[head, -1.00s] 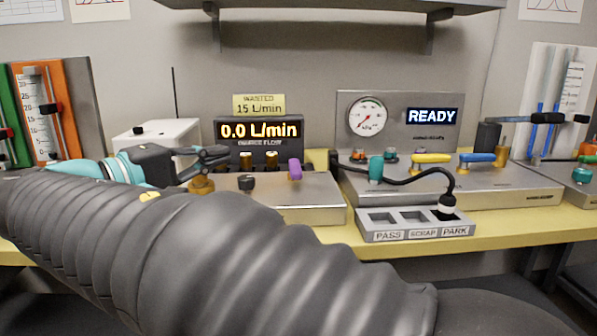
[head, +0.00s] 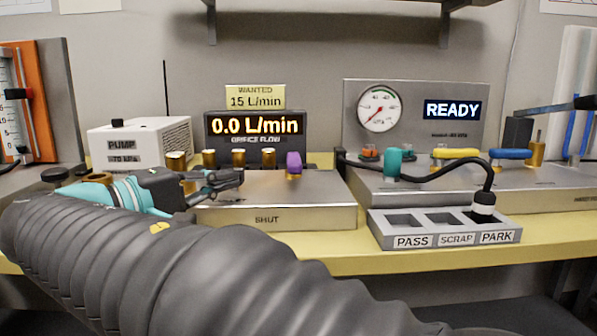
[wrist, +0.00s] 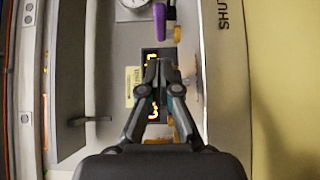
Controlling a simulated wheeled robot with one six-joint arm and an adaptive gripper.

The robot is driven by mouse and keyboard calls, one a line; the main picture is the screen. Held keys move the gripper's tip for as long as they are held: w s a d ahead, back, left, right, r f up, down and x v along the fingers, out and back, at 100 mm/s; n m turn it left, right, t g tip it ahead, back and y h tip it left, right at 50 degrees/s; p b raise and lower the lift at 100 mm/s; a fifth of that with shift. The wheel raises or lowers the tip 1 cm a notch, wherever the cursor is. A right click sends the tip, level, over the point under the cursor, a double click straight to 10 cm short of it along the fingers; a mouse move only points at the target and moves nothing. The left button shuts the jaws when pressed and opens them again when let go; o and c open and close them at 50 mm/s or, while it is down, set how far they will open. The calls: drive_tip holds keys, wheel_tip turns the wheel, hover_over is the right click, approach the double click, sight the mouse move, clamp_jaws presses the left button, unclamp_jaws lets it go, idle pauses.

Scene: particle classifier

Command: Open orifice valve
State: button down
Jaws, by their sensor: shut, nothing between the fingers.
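The orifice flow unit has a metal box (head: 305,215) with "SHUT" on its front edge. A dark display (head: 255,127) behind it reads 0.0 L/min. A purple handle (head: 293,163) stands upright on the box; it also shows in the wrist view (wrist: 160,22). Several brass posts (head: 239,157) stand to its left. I cannot tell which part is the orifice valve. My gripper (head: 238,178) is shut and empty over the left part of the box, left of the purple handle. In the wrist view its fingertips (wrist: 161,68) are together, below the handle. The gripper hides part of the box top.
A white pump (head: 135,143) stands to the left. A gauge panel (head: 410,135) reading READY stands to the right, with teal, yellow and blue handles before it. A tray (head: 445,241) marked PASS, SCRAP, PARK sits at the front right; a black cable ends at PARK.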

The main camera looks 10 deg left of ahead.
sight(272, 189)
drive_tip(key=b+x, duration=0.1)
drive_tip(key=x, duration=0.9)
drive_tip(key=shift+r, duration=0.1)
